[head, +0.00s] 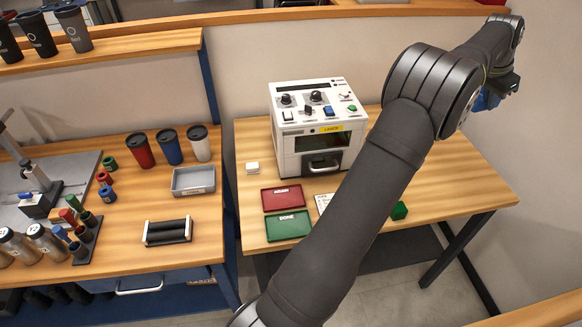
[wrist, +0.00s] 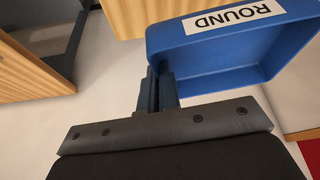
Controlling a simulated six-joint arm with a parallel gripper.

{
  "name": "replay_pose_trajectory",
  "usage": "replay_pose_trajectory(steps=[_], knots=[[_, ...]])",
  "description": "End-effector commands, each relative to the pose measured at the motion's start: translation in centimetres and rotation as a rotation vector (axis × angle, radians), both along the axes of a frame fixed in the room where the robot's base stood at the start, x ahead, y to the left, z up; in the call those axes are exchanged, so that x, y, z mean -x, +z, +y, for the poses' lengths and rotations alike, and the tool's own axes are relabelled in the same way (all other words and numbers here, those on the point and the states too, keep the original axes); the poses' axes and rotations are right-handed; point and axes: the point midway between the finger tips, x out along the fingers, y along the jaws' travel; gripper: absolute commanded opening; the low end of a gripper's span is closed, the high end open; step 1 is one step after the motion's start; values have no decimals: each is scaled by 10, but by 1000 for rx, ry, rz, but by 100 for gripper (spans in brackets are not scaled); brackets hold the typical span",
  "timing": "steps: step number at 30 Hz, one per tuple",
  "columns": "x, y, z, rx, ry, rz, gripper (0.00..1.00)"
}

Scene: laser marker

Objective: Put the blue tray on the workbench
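The blue tray (wrist: 225,60) carries a white label reading ROUND. In the wrist view my gripper (wrist: 157,88) is shut on the near left corner of its wall. In the head view a small blue part of the tray (head: 487,100) shows beside my gripper (head: 507,88) at the upper right, raised near the wall beyond the right table. Two wooden-topped benches show: a left one (head: 130,236) with a blue frame and drawer, and a right one (head: 455,185) with dark legs. I cannot tell which is the workbench.
A white laser machine (head: 318,128) stands on the right bench, with a red tray (head: 283,197), a green tray (head: 289,227) and a green block (head: 399,211). The left bench holds a grey tray (head: 193,181), a roller fixture (head: 168,231) and several cups. The right bench's right side is clear.

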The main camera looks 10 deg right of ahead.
Motion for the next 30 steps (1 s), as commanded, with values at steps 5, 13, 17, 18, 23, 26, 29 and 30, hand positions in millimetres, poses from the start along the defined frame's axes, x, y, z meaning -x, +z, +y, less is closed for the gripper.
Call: replay_pose_trajectory(steps=[5, 13, 17, 18, 23, 26, 29, 30], knots=[[-9, 21, 9, -2, 16, 1, 0], [-56, 23, 56, -1, 110, 1, 0], [-87, 26, 95, -1, 182, 1, 0], [-98, 26, 110, -2, 209, 1, 0], [-143, 30, 183, 0, 332, 2, 0], [-167, 31, 233, 1, 413, 1, 0], [-187, 32, 284, 0, 495, 1, 0], [-194, 32, 305, 0, 528, 2, 0]])
